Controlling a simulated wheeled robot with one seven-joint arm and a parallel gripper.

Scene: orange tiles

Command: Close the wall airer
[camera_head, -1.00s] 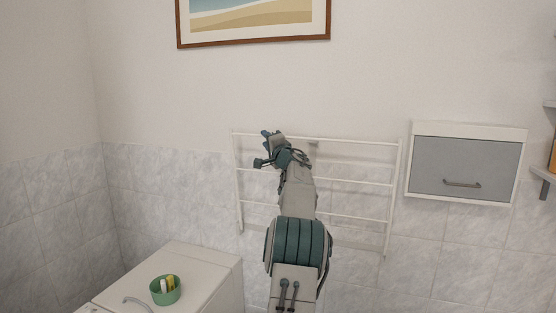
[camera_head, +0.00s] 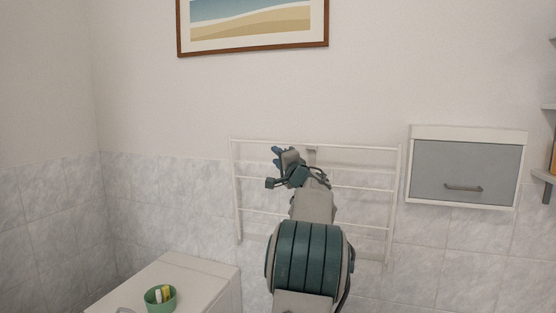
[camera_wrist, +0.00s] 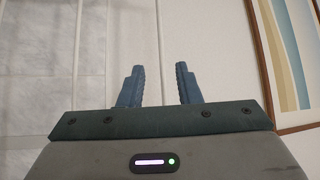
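The wall airer (camera_head: 361,187) is a white rack of thin horizontal bars between two side rails. It stands close to upright against the tiled wall in the head view, and my arm hides part of its middle. Some of its thin bars (camera_wrist: 74,45) show at the left of the wrist view. My gripper (camera_head: 273,167) appears in front of the airer's upper left part, just below the top bar.
A grey-fronted cabinet (camera_head: 466,166) hangs right of the airer, with a shelf (camera_head: 543,176) at the far right. A framed picture (camera_head: 253,45) hangs above. A white unit (camera_head: 203,275) holds a green cup (camera_head: 160,304) at lower left.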

